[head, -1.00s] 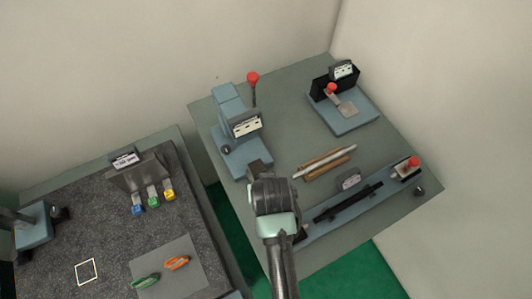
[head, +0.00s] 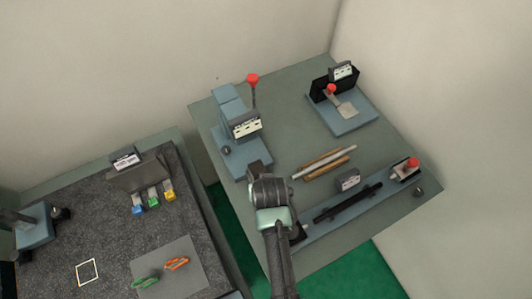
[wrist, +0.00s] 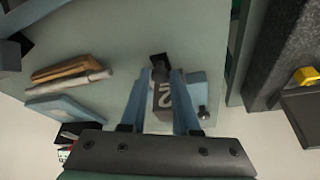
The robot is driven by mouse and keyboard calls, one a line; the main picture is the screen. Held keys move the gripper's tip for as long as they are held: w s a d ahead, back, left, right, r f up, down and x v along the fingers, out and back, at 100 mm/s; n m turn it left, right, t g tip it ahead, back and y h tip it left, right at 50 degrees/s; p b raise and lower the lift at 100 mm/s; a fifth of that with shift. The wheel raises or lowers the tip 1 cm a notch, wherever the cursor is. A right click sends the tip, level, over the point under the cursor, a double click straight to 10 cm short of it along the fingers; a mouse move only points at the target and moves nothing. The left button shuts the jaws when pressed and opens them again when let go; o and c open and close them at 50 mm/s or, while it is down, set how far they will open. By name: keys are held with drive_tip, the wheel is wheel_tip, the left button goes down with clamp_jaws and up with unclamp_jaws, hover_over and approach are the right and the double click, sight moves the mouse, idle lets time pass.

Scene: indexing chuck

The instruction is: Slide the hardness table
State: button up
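A blue-grey tester with a red-knobbed lever (head: 222,105) stands at the back left of the right-hand bench in the head view. I take it as the hardness tester. Its blue base (head: 236,155) carries a black block (head: 258,168) at the front end. In the head view my wrist hides the fingertips.
A rod on wooden rests (head: 325,162) lies right of my arm. A long blue rail fixture (head: 345,215) lies along the front edge. Another blue-based device (head: 344,112) stands at the back right. A dark granite table (head: 110,225) with coloured pieces is to the left.

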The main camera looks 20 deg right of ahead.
clamp_jaws()
idle(1.0)
